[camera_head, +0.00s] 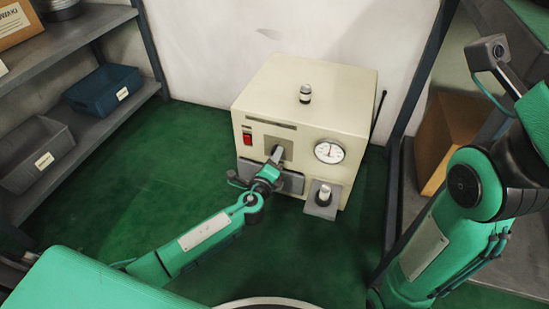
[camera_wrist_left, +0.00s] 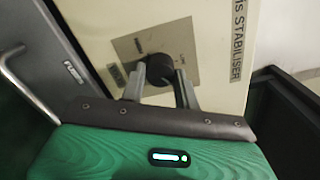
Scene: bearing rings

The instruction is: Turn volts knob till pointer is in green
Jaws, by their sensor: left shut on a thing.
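The cream stabiliser box (camera_head: 305,100) stands on the green floor against the wall. Its black knob (camera_wrist_left: 160,66) sits on a grey square plate (camera_wrist_left: 182,36) on the front face. My left gripper (camera_head: 278,154) reaches the plate from the front. In the left wrist view my left gripper (camera_wrist_left: 161,88) has one finger on each side of the knob, shut on it. The knob is hidden by the gripper in the head view. The round white dial (camera_head: 329,151) is right of the gripper; its pointer looks about upright. I cannot make out a green zone. My right gripper is not in view.
A red switch (camera_head: 247,138) is left of the plate. A small bracket with a pale cylinder (camera_head: 325,193) sticks out at lower right. Shelves with bins (camera_head: 103,89) are at left; a cardboard box (camera_head: 453,130) is at right.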

